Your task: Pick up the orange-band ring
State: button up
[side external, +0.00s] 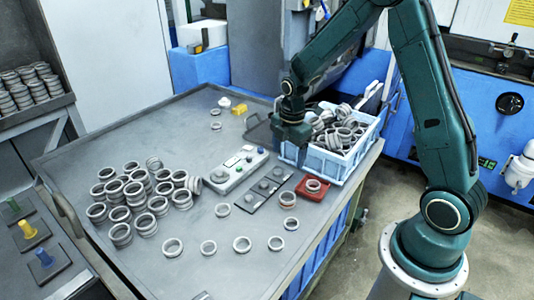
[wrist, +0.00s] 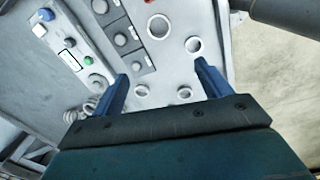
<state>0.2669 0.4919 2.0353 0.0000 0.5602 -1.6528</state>
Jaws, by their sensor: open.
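Several metal rings lie spread over the grey table. One ring (wrist: 158,26) in the wrist view has a faint brownish tint inside, near the top.
The blue crate (side external: 314,160) full of rings stands at the table's right edge. A white control box (side external: 236,171) and a dark strip with round knobs (side external: 264,187) lie left of the red tray (side external: 302,190).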

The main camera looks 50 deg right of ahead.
jog(key=f, duration=0.1)
jog(key=d+f+n, duration=0.1)
jog(key=f, duration=0.1)
jog(key=f+n, duration=0.1)
jog(key=f, duration=0.1)
jog(key=shift+w+d+f+g, duration=0.15)
jog(key=shift+w+d+g, duration=0.15)
jog(key=shift+w, duration=0.05)
send_over(287, 194)
jog(key=s+a, duration=0.1)
jog(key=a, duration=0.1)
jog(key=shift+s+a+f, duration=0.1)
jog(key=shift+f, duration=2.05)
jog(key=shift+s+a+f, duration=0.1)
jog(key=shift+f, duration=2.05)
jog(key=shift+d+f, duration=0.15)
jog(key=shift+f, duration=2.4)
jog(key=shift+c, duration=0.3)
jog(key=c, duration=1.1)
jog(key=shift+r, duration=0.2)
